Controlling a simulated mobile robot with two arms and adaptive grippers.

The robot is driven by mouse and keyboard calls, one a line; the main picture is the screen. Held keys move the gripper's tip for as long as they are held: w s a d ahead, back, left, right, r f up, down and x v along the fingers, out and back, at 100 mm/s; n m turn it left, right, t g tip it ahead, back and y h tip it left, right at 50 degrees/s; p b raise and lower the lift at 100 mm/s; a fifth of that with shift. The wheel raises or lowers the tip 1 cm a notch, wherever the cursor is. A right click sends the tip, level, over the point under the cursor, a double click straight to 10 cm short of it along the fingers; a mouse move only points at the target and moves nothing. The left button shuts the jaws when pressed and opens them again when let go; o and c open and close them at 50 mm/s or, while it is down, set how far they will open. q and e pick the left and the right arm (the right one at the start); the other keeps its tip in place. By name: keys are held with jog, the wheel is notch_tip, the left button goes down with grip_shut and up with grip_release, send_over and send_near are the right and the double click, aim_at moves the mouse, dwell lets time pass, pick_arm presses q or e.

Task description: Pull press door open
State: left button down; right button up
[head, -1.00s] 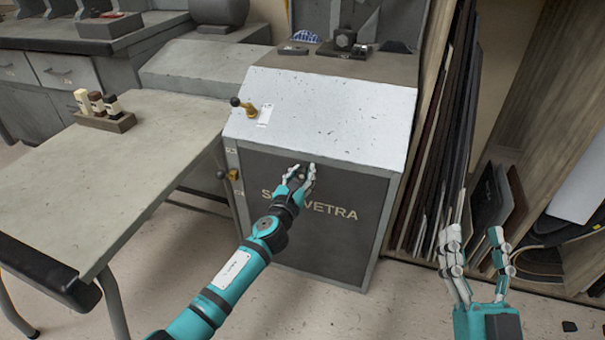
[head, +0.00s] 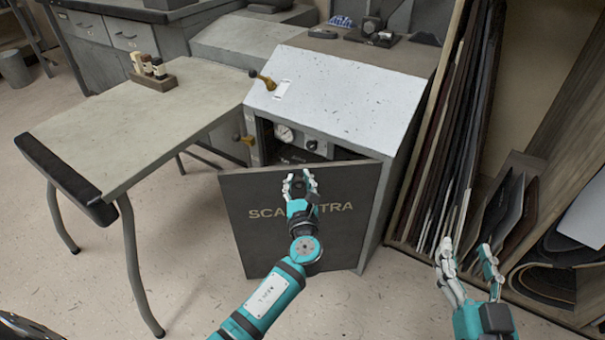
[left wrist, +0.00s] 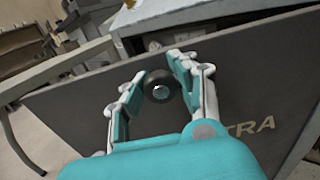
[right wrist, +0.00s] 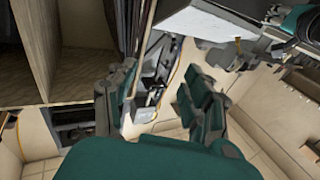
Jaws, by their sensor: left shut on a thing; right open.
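The press door (head: 250,232) is a dark panel with pale lettering. It stands partly open, swung out on its right side, with the left edge away from the press cabinet (head: 395,165). My left gripper (head: 299,182) is shut on the round dark door knob (left wrist: 160,88) near the door's top edge; the left wrist view shows the knob between the fingers. A gauge (head: 284,133) and a small dark knob show inside the opening; the lower interior is hidden by the door. My right gripper (head: 468,262) is open and empty, right of the press, above the floor.
A grey table (head: 130,130) stands to the left with a small wooden holder of bottles (head: 153,80). A brass lever (head: 262,78) sticks out of the press's sloped top. Upright sheets in a rack (head: 445,140) stand right of the press. Floor in front is open.

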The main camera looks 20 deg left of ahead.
pick_arm(q)
jog(key=shift+s+d+n+g+y, duration=0.65)
jog(key=shift+s+d+n+y, duration=0.2)
jog(key=shift+s+y, duration=0.25)
jog(key=shift+s+d+n+g+y, duration=0.7)
jog(key=shift+s+d+y, duration=0.3)
jog(key=shift+s, duration=0.2)
jog(key=c, duration=1)
grip_release()
